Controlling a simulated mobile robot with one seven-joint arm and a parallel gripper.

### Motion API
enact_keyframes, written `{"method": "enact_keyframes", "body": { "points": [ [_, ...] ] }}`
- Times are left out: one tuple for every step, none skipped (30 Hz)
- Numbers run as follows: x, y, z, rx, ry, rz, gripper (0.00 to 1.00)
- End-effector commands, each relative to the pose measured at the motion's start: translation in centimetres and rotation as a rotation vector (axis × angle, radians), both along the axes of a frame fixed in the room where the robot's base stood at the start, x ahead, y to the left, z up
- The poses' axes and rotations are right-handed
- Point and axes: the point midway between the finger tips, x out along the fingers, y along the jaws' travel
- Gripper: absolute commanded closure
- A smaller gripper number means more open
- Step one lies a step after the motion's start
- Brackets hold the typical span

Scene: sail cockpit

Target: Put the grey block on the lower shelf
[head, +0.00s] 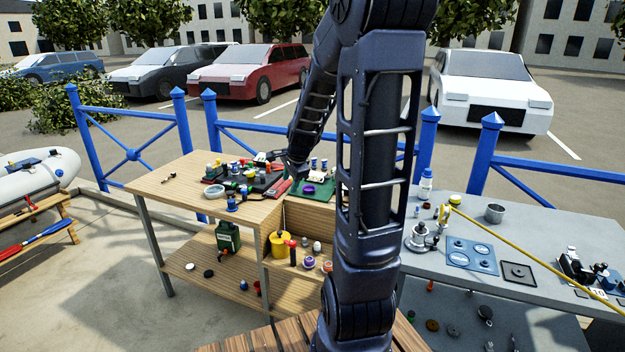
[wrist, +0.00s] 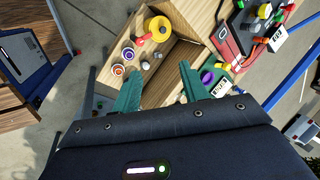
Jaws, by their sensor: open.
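My gripper (wrist: 160,82) is open, its two green fingers apart over the wooden bench with nothing seen held between them. In the head view my gripper (head: 296,170) is low over the right part of the bench top, partly hidden by my arm. The wooden bench (head: 180,190) has a lower shelf (head: 205,283). I cannot surely pick out the grey block. Small greyish items show in the wrist view near the fingers, one at the right finger's edge and others on the wood near the yellow pot, too small to tell.
A green canister (head: 229,237) and a yellow pot (head: 279,243) stand below the top, with small jars beside the pot. The bench top is crowded around a green mat (head: 318,190). A grey table (head: 540,235) stands right.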

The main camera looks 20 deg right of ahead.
Motion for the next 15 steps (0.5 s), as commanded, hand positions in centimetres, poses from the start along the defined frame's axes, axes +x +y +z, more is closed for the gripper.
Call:
{"method": "enact_keyframes", "body": {
  "points": [
    [-1.1,0.5,1.4,-0.033,-0.011,0.069,0.56],
    [-1.8,0.7,2.0,-0.053,-0.013,0.112,0.56],
    [-2.8,1.0,2.7,-0.08,-0.017,0.168,0.56],
    [-3.5,1.2,3.3,-0.1,-0.019,0.212,0.56],
    [-4.2,1.4,3.9,-0.122,-0.021,0.255,0.56],
    [-5.2,1.6,4.6,-0.148,-0.025,0.311,0.56],
    [-5.9,1.7,5.1,-0.169,-0.028,0.353,0.56],
    [-6.7,1.9,5.6,-0.19,-0.03,0.395,0.56],
    [-7.7,2.1,6.2,-0.215,-0.031,0.449,0.56],
    [-8.4,2.2,6.7,-0.236,-0.033,0.491,0.56],
    [-9.2,2.3,7.2,-0.256,-0.035,0.533,0.56],
    [-10.3,2.5,7.7,-0.283,-0.038,0.588,0.56],
    [-11.0,2.5,8.2,-0.303,-0.039,0.627,0.56],
    [-11.8,2.6,8.5,-0.323,-0.04,0.667,0.56],
    [-12.9,2.7,9.0,-0.35,-0.043,0.722,0.56]
  ]
}}
